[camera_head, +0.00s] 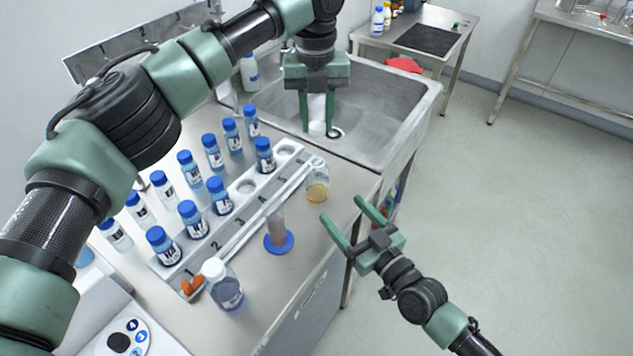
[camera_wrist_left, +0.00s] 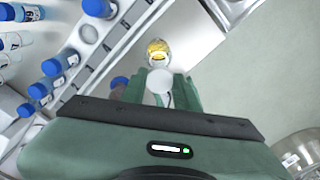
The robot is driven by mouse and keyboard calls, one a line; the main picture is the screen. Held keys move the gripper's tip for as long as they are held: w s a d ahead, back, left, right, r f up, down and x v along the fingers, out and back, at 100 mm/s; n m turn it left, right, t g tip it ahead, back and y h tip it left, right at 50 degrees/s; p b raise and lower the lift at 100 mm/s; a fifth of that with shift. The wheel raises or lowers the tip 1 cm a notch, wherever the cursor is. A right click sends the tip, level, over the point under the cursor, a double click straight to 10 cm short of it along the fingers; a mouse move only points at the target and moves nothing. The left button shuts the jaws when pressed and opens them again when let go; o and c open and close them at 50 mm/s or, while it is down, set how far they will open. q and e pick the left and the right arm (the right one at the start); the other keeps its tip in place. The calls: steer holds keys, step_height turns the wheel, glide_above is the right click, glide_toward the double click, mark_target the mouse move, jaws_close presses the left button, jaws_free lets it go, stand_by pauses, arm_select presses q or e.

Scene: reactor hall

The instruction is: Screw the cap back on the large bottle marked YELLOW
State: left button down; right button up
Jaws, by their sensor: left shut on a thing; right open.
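A clear bottle with yellow liquid (camera_head: 318,190) stands on the counter near its right edge, beside the numbered rack; its mouth looks uncapped. No label can be read on it. It also shows in the left wrist view (camera_wrist_left: 157,52), just beyond the fingertips. My left gripper (camera_head: 317,127) is shut on a white cap (camera_head: 317,129), held up in front of the sink in the head view. The cap (camera_wrist_left: 159,82) sits between the fingertips in the left wrist view. My right gripper (camera_head: 342,208) is open and empty, just right of the counter edge, below and right of the bottle.
A white rack (camera_head: 247,189) holds several blue-capped bottles, with more behind it. A white-capped bottle (camera_head: 226,287), orange pieces (camera_head: 192,285) and a cylinder on a blue base (camera_head: 279,243) stand in front. The sink (camera_head: 385,105) lies behind. Floor is clear at right.

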mark_target(324, 190)
steer(key=x, duration=1.1)
steer(key=shift+w+a, duration=0.1)
steer(key=shift+c, duration=0.3)
jaws_close()
